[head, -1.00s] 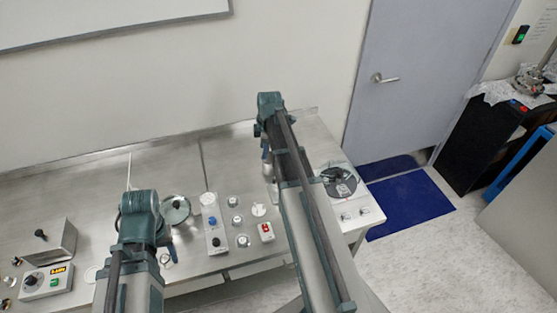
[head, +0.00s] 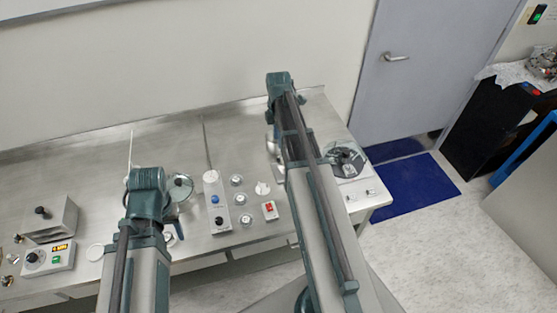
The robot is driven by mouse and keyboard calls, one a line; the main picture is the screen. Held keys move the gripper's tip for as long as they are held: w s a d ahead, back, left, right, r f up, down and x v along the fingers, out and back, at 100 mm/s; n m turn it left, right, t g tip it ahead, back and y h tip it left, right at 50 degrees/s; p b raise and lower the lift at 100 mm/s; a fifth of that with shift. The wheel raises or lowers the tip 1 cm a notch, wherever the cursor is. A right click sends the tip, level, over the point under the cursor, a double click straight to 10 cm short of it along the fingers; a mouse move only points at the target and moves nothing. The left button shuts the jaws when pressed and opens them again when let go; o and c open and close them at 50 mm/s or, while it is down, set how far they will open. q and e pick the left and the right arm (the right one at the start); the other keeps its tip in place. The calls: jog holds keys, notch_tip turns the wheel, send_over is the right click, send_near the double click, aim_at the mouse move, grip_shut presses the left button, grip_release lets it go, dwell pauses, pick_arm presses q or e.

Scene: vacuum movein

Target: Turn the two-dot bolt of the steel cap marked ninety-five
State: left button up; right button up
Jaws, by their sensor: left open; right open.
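Several small round steel caps stand on the steel bench in the head view, among them an upper one (head: 236,180), a middle one (head: 240,198) and a lower one (head: 246,221). Their markings and bolt dots are too small to read, so I cannot tell which is marked ninety-five. My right gripper (head: 279,172) is partly seen at the bench, just right of the caps, mostly behind my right arm; it is open and I see nothing in it.
A white device with blue and black knobs (head: 215,200), a white knob (head: 263,188) and a red switch box (head: 270,210) surround the caps. A box with a display (head: 48,257) is at left, a dial plate (head: 349,164) at right.

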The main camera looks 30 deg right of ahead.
aim_at(279, 157)
notch_tip(279, 157, down, 9)
jog(key=b, duration=0.8)
jog(key=shift+f, duration=0.2)
grip_shut()
